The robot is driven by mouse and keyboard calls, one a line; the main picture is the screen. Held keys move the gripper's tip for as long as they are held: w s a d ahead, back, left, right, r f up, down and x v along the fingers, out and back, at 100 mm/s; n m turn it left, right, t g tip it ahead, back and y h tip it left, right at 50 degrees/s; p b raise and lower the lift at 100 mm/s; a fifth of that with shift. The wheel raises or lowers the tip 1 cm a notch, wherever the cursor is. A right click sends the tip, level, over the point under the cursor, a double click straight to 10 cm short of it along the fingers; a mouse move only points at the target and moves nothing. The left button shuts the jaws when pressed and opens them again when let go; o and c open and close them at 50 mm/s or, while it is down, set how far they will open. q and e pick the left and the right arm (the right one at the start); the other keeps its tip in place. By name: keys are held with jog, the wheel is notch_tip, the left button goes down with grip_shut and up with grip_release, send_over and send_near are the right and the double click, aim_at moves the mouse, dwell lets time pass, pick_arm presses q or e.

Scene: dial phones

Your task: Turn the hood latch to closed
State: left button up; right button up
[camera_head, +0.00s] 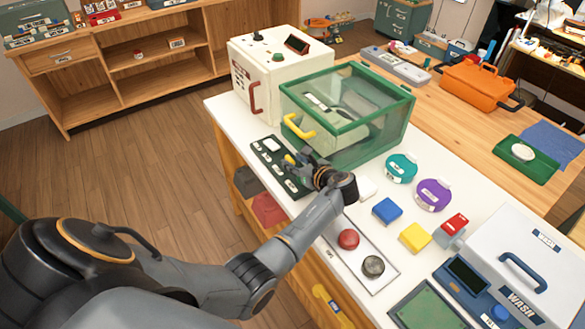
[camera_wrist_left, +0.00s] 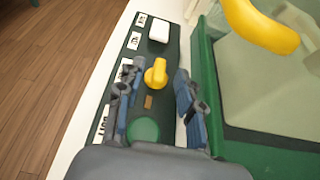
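The yellow hood latch (camera_wrist_left: 157,73) is a small knob on a dark green panel (camera_wrist_left: 172,42) with white labels. In the head view the latch (camera_head: 289,158) shows just past my left gripper (camera_head: 303,166), partly covered by it. In the wrist view my left gripper (camera_wrist_left: 154,84) is open, with one finger on each side of the latch; contact is not clear. The clear hood (camera_head: 346,112) has a green frame and a yellow handle (camera_head: 299,127) and stands beside the panel. My right gripper is not in view.
A white button (camera_wrist_left: 159,31) and a green round button (camera_wrist_left: 143,130) sit on the same panel. A cream box (camera_head: 270,70) with a red handle stands behind the hood. Teal (camera_head: 401,167) and purple (camera_head: 433,194) round items and blue and yellow blocks lie to the right.

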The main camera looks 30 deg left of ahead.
pick_arm(q)
jog(key=shift+w+a+f+b, duration=0.25)
jog(key=shift+a+f+b, duration=0.1)
jog(key=shift+a, duration=0.2)
jog(key=shift+w+a, duration=0.1)
jog(key=shift+a, duration=0.05)
jog(key=shift+r, duration=0.1)
